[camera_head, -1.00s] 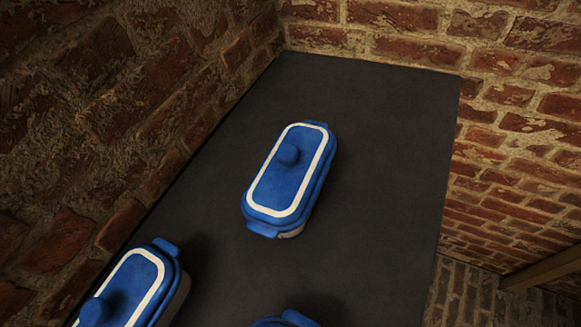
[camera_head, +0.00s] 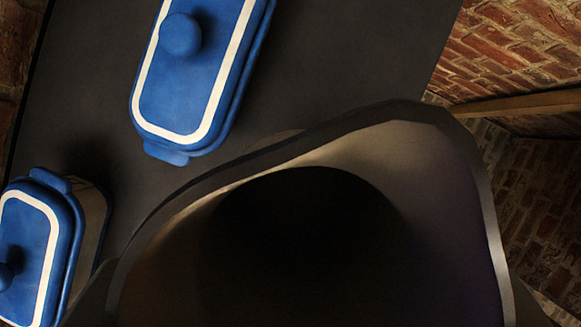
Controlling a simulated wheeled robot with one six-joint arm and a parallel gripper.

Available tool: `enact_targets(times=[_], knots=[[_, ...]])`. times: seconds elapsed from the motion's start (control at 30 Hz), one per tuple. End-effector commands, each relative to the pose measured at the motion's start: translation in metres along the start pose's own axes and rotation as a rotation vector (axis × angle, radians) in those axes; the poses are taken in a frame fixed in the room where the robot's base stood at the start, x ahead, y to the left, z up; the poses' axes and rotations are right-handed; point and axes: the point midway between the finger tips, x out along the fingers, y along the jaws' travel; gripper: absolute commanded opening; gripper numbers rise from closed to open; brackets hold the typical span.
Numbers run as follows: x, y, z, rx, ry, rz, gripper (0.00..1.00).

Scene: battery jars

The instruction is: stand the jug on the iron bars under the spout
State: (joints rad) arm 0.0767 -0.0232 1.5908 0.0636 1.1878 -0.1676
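A large dark, open-mouthed shape with a grey metallic rim (camera_head: 470,200) fills the lower middle and right, very close to the camera. It may be the jug, seen into its black inside, but I cannot tell for sure. Whether it is held or standing does not show. My gripper's fingers are not in view. The iron bars and the spout are not in view.
A blue-lidded jar (camera_head: 190,85) with a white band and round knob stands on the dark slab (camera_head: 330,60). A second blue-lidded jar (camera_head: 35,250) is at the lower left. Brick wall (camera_head: 520,50) and a wooden beam (camera_head: 520,104) are at the right.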

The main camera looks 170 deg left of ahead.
Motion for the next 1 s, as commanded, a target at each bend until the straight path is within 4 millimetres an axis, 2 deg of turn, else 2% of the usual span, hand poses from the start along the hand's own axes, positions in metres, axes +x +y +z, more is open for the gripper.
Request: enact_targets(times=[0.1, 0.37, 0.63, 1.0], knots=[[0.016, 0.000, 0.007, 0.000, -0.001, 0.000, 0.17], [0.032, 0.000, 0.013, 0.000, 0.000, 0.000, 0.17], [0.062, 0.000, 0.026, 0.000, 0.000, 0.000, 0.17], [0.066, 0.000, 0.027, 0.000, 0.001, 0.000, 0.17]])
